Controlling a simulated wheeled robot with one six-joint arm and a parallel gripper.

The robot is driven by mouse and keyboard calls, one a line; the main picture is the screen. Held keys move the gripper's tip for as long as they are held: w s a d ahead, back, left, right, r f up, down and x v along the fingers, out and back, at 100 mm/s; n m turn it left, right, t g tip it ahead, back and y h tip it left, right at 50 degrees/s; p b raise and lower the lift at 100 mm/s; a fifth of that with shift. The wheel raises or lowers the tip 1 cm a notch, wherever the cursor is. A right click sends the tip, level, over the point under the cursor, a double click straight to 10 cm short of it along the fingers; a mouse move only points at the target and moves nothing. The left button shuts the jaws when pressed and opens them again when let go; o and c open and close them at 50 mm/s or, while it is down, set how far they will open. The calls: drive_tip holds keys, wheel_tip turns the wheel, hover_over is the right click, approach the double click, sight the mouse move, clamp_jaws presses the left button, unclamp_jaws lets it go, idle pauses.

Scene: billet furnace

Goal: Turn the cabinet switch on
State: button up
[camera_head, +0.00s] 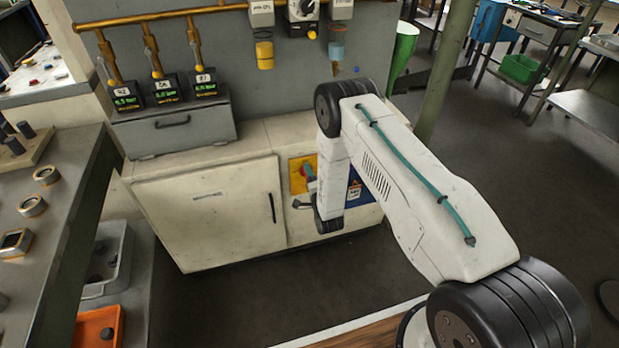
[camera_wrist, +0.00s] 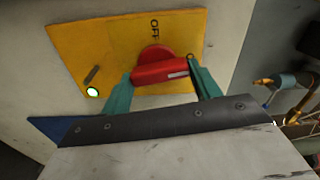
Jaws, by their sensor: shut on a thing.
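The cabinet switch is a red rotary knob (camera_wrist: 155,55) on a yellow plate (camera_wrist: 105,45) on the cabinet front. In the wrist view its red handle bar lies across the picture, with a pale line at its right end. The word OFF stands on the plate above the knob. My gripper (camera_wrist: 160,75) has one teal finger at each end of the bar and is shut on it. In the head view the knob (camera_head: 308,171) and yellow plate (camera_head: 297,186) show beside my wrist, which hides part of them.
The pale cabinet (camera_head: 205,215) has a door with a dark handle (camera_head: 271,208). A grey box with gauges (camera_head: 185,125) stands on top. A workbench (camera_head: 60,220) is at left. The floor before the cabinet is clear.

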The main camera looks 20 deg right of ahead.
drive_tip(key=shift+f+m, duration=0.1)
drive_tip(key=shift+m, duration=0.7)
drive_tip(key=o, duration=1)
drive_tip(key=s, duration=0.8)
drive_tip(key=shift+w, duration=0.1)
